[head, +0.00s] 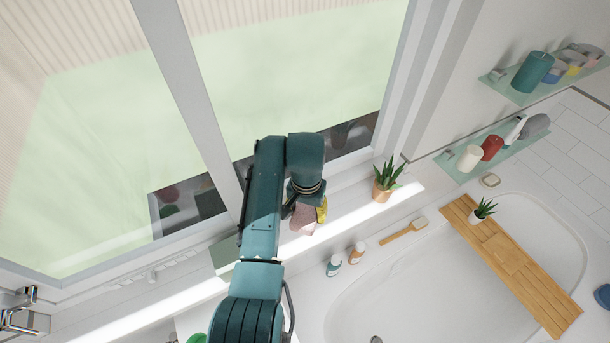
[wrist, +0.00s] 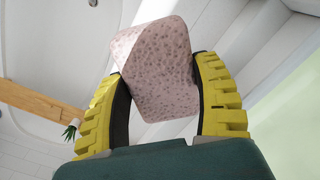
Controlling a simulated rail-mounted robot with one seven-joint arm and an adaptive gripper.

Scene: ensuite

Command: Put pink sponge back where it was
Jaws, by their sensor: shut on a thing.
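The pink sponge (wrist: 155,75) is a pale pink, pitted block held between the two yellow fingers of my gripper (wrist: 160,85) in the wrist view. In the head view the sponge (head: 303,217) shows below the end of my arm, over the white window sill (head: 345,208). One yellow finger of my gripper (head: 318,212) shows beside it. The gripper is shut on the sponge. I cannot tell whether the sponge touches the sill.
A potted plant (head: 384,185) stands on the sill to the right. A wooden bath tray (head: 515,265) spans the tub. Glass shelves (head: 497,157) hold candles at the upper right.

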